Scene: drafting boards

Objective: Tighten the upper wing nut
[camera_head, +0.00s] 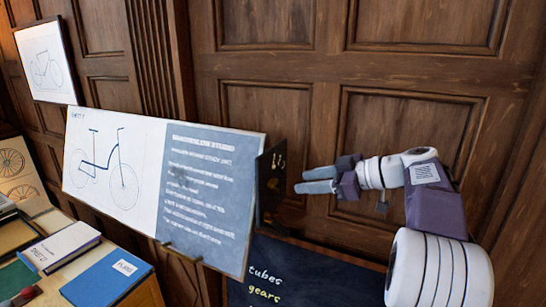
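A dark upright plate (268,205) stands at the right edge of the blue lettered board (208,195). Small pale metal pieces (279,160) show near its top; they may be the upper wing nut, but they are too small to tell. A lower darker fitting (273,184) on the plate is unclear. My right gripper (300,181) is just right of the plate, its two grey fingers pointing left at it. The fingers look a little apart, with nothing seen between them. Contact with the plate cannot be told. My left gripper is out of view.
A bicycle drawing (110,165) fills the board's left part. A dark board with coloured words (300,280) is below. A blue folder (107,277) and a white book (62,245) lie on a wooden surface at lower left. Panelled wood wall (265,105) stands behind.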

